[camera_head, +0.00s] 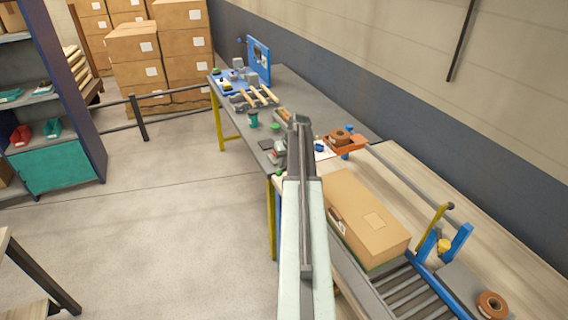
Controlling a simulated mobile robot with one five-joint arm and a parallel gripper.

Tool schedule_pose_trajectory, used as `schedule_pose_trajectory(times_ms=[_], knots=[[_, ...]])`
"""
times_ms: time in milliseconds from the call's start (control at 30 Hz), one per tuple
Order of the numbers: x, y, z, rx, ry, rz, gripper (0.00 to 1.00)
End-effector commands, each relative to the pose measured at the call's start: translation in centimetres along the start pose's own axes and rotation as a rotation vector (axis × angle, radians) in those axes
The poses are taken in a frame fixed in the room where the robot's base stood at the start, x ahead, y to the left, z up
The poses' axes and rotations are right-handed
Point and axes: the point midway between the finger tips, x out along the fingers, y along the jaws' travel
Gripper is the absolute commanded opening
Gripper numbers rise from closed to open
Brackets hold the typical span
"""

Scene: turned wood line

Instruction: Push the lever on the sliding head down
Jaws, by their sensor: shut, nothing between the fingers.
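I cannot make out for certain the sliding head or its lever. A yellow upright bar (434,225) stands tilted at the conveyor on the right, beside two blue uprights (457,243) with a yellow knob (444,245) between them. I cannot tell whether this is the sliding head and lever. My arm rises from the bottom centre over the bench and ends in a dark joint. My gripper's fingers do not show, and the arm hides part of the bench behind it.
A cardboard box (370,222) lies on the roller conveyor (404,290). An orange stand with a brown roll (343,141) is on the grey bench (318,103); hammers (258,97) lie farther back. A brown roll (492,305) lies lower right. Open floor (140,220) is left.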

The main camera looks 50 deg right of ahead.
Motion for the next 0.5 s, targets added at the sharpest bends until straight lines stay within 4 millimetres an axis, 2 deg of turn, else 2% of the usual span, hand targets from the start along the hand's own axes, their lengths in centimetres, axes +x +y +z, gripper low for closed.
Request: schedule_pose_trajectory(times_ms=[267,367,500], knots=[[-0.6,0.1,-0.2,0.000,0.000,0.000,0.00],[-1.7,0.2,-0.6,0.000,0.000,-0.001,0.00],[-4.1,0.7,-1.4,-0.003,0.000,-0.002,0.00]])
